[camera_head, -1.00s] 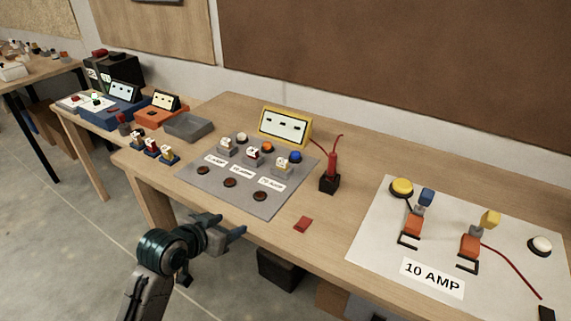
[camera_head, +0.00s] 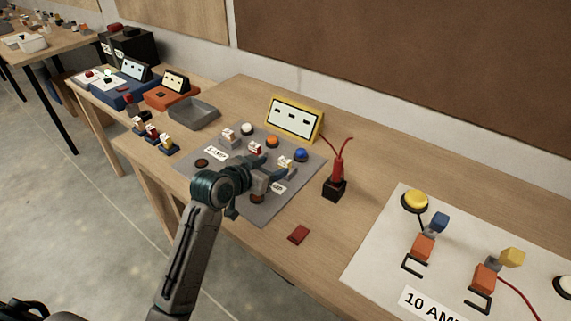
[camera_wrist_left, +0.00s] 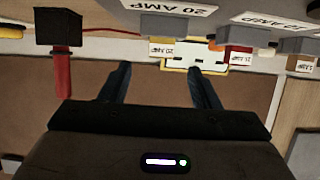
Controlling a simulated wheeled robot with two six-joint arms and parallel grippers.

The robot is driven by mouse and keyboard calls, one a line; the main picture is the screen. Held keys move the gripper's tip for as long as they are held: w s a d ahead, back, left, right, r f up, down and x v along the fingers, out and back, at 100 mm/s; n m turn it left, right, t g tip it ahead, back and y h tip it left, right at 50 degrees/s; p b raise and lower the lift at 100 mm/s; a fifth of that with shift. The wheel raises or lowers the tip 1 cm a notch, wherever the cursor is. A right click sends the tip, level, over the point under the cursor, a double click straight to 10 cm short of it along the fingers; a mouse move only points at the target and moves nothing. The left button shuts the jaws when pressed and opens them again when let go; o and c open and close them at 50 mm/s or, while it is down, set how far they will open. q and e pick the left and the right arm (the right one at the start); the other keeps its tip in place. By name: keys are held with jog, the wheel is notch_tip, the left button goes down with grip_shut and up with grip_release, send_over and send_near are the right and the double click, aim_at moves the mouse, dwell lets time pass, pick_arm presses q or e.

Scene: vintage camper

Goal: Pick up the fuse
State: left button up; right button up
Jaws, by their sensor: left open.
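Several small labelled fuses stand in holders on a grey board (camera_head: 213,178). In the head view they are a left fuse (camera_head: 229,134), a middle red-and-white fuse (camera_head: 255,149) and a right yellow-and-white fuse (camera_head: 285,162). The upside-down left wrist view shows the 20 AMP fuse (camera_wrist_left: 162,49) just beyond the fingertips and a red 15 AMP fuse (camera_wrist_left: 240,57) to its right. My left gripper (camera_head: 276,167) is over the board, open and empty, close to the right fuse. Its fingers also show in the wrist view (camera_wrist_left: 159,72). My right gripper is out of view.
A yellow-framed display (camera_head: 294,119) stands behind the board. A black holder with red probes (camera_head: 335,188) is to its right. A red block (camera_head: 299,235) lies near the front edge. A white 10 AMP panel (camera_head: 375,262) fills the table's right side.

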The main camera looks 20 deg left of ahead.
aim_at(283, 162)
pick_arm(q)
jog(key=shift+w+d+f, duration=0.1)
jog(key=shift+w+f, duration=0.05)
jog(key=shift+w, duration=0.2)
jog(key=p+x, duration=0.1)
jog(key=x, duration=0.3)
jog(key=shift+w+p, duration=0.1)
jog(key=shift+p, duration=0.25)
jog(key=shift+w+d+f, duration=0.1)
jog(key=shift+w+f, duration=0.2)
jog(key=shift+w, duration=0.05)
jog(key=shift+c, duration=0.3)
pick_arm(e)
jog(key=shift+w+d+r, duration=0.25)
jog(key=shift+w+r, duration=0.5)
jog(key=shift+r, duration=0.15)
pick_arm(q)
jog(key=c, duration=1)
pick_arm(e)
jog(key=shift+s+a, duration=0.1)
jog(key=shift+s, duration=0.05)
